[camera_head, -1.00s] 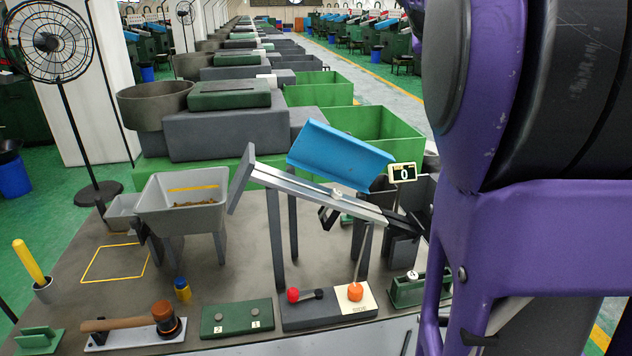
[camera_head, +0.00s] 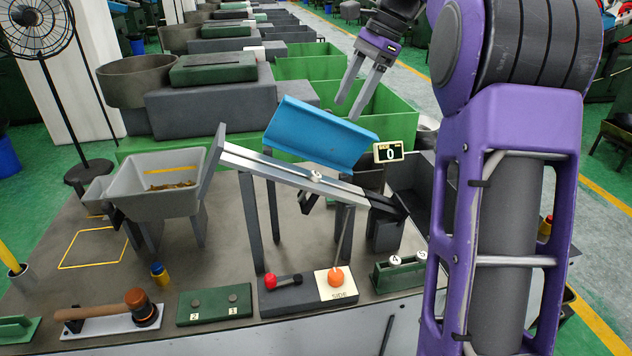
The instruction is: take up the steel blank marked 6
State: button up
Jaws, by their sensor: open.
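No marking 6 can be read in this view. A small pale round piece (camera_head: 316,176) sits on the sloping grey rail (camera_head: 260,166); its marking is too small to read. Two round white pieces marked 4 (camera_head: 395,260) and 5 (camera_head: 422,255) stand in a green holder (camera_head: 398,277) at the front right. My gripper (camera_head: 348,110) is open and empty, high above the far side of the table, behind the blue chute (camera_head: 320,133) in the picture. It is well apart from these pieces.
A green block labelled 2 and 1 (camera_head: 215,303), a mallet (camera_head: 125,309) and a lever box with an orange knob (camera_head: 336,276) line the front edge. A grey hopper (camera_head: 160,190) stands left. A counter (camera_head: 389,152) reads 0. My arm covers the right side.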

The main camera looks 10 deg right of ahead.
jog(key=b, duration=0.2)
send_near(316, 173)
jog(key=x, duration=0.3)
jog(key=shift+b+x, duration=1)
jog(key=shift+x, duration=1.6)
grip_shut()
